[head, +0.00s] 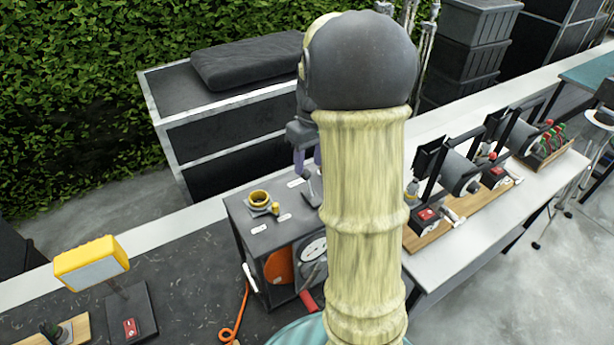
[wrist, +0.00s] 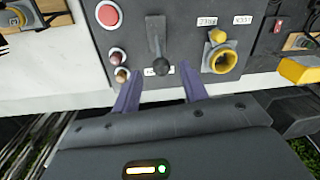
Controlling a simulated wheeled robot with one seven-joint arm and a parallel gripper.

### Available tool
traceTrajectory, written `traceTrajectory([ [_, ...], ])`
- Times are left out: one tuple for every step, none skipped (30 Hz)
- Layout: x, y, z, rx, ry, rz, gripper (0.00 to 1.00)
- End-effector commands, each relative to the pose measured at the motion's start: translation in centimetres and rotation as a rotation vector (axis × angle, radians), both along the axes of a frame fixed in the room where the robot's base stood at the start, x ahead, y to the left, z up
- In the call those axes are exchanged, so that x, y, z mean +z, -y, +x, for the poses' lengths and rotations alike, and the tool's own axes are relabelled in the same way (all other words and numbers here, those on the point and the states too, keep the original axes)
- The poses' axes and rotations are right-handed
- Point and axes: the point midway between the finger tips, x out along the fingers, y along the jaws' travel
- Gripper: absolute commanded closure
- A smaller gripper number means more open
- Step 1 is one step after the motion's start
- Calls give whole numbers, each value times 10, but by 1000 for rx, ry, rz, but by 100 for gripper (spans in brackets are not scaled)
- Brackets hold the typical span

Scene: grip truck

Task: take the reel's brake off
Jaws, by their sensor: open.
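A dark box (head: 252,238) stands on the bench, partly hidden behind my arm. A dark lever (head: 311,188) stands on its top; in the wrist view the lever (wrist: 157,38) has a rounded knob and a slotted base, with a partly hidden label below. I cannot read which control is the brake. An orange disc (head: 278,266), perhaps the reel, shows in the box's open front. My gripper (head: 307,160) is above the box top; in the wrist view its purple fingers (wrist: 160,88) are apart, with nothing between them, just below the lever's base in the picture.
A yellow ring fitting (head: 260,201) sits left of the lever. The wrist view shows a red button (wrist: 107,14) and two brown buttons (wrist: 118,64) beside the lever. An orange cable (head: 233,325) hangs at the box's left. A yellow lamp (head: 92,263) stands further left.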

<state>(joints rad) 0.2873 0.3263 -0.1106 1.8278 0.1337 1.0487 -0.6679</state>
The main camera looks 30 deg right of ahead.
Motion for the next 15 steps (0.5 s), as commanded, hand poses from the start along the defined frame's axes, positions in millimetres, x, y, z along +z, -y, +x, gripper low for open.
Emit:
traceTrajectory([
  [-8, -2, -1, 0, -5, 2, 57],
  [-13, -2, -1, 0, -6, 3, 57],
  [-20, -3, -1, 0, -6, 3, 57],
  [-25, -3, -1, 0, -5, 2, 57],
  [-30, -4, -2, 0, -5, 2, 57],
  [-37, -5, -2, 0, -7, 2, 57],
  [-42, -5, -2, 0, -4, 1, 57],
  [-46, -5, -2, 0, -4, 1, 57],
  [-51, -6, -1, 0, -3, 1, 57],
  [-54, -6, -2, 0, -4, 1, 57],
  [-57, -6, -2, 1, -3, 1, 57],
  [-60, -6, -1, 1, -1, 1, 57],
  [-61, -7, -2, 1, -1, 1, 57],
  [-62, -7, -2, 1, 0, 1, 57],
  [-63, -7, -2, 1, 0, 0, 57],
])
